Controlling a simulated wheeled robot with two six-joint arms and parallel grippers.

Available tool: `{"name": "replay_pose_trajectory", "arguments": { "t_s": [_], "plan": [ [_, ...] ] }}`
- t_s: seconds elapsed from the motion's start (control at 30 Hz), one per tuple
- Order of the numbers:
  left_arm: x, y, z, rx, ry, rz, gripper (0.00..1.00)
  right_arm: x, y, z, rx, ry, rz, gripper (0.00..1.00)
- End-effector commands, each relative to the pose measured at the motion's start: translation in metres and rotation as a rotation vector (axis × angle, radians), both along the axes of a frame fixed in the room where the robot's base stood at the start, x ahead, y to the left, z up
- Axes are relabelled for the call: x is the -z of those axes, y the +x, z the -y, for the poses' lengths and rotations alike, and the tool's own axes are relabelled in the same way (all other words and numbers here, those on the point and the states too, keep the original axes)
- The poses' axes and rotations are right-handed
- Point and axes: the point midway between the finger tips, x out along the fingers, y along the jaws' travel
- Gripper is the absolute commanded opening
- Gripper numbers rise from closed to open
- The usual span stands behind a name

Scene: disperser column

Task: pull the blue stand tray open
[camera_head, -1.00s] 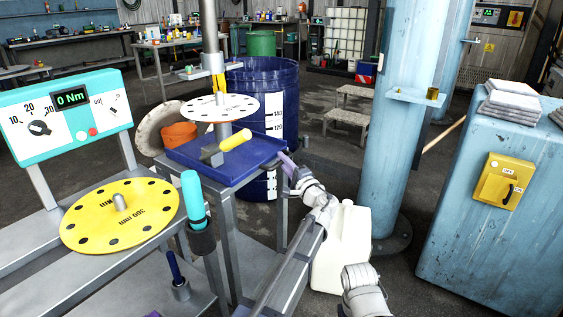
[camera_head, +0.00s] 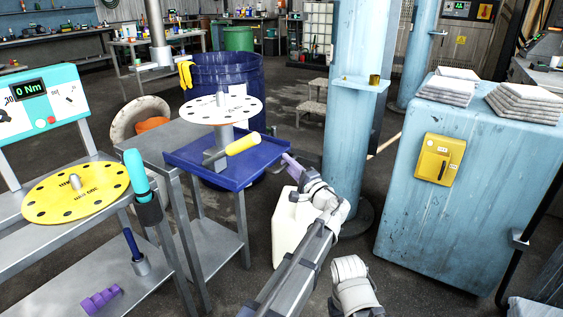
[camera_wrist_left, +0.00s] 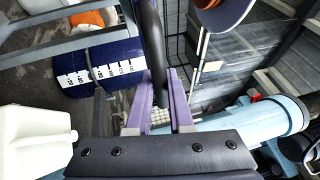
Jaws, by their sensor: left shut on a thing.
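The blue stand tray (camera_head: 188,158) juts out to the right past the grey top of its stand (camera_head: 150,143). A white disc with holes (camera_head: 222,108) and a yellow-handled lever (camera_head: 243,143) stand over it. My left gripper (camera_head: 290,161) is at the tray's right end, its purple fingers on a dark bar there. In the left wrist view, the fingers (camera_wrist_left: 164,100) close on both sides of this dark bar-shaped handle (camera_wrist_left: 155,45). The head view partly hides the grip. My right gripper does not show.
A blue barrel (camera_head: 205,72) stands behind the tray. A white jug (camera_head: 287,222) is on the floor below my left arm. A light blue column (camera_head: 350,110) is close on the right, with a blue cabinet (camera_head: 445,185) beyond. A yellow disc (camera_head: 105,190) lies on the left bench.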

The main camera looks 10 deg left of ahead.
Motion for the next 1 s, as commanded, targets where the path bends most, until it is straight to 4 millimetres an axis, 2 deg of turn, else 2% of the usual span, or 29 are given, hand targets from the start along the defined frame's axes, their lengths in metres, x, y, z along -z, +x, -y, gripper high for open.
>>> {"name": "replay_pose_trajectory", "arguments": {
  "t_s": [0.3, 0.73, 0.77, 0.8, 0.87, 1.0],
  "plan": [
    [0.0, -0.007, 0.019, -0.001, -0.002, 0.0, 0.0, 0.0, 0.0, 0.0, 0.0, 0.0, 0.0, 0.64],
    [0.001, -0.008, 0.02, -0.002, -0.002, 0.0, 0.0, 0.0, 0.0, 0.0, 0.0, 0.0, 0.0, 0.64],
    [0.001, -0.008, 0.02, -0.003, -0.002, 0.0, 0.22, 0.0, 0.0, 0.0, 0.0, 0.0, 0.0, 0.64],
    [0.0, -0.008, 0.02, -0.003, -0.002, 0.0, 0.26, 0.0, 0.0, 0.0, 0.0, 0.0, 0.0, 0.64],
    [0.0, -0.008, 0.02, -0.002, -0.001, 0.0, 0.32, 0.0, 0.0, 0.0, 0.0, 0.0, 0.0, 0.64],
    [0.0, -0.008, 0.02, -0.002, -0.001, 0.0, 0.32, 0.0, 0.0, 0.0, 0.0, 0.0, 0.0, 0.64]
  ]
}}
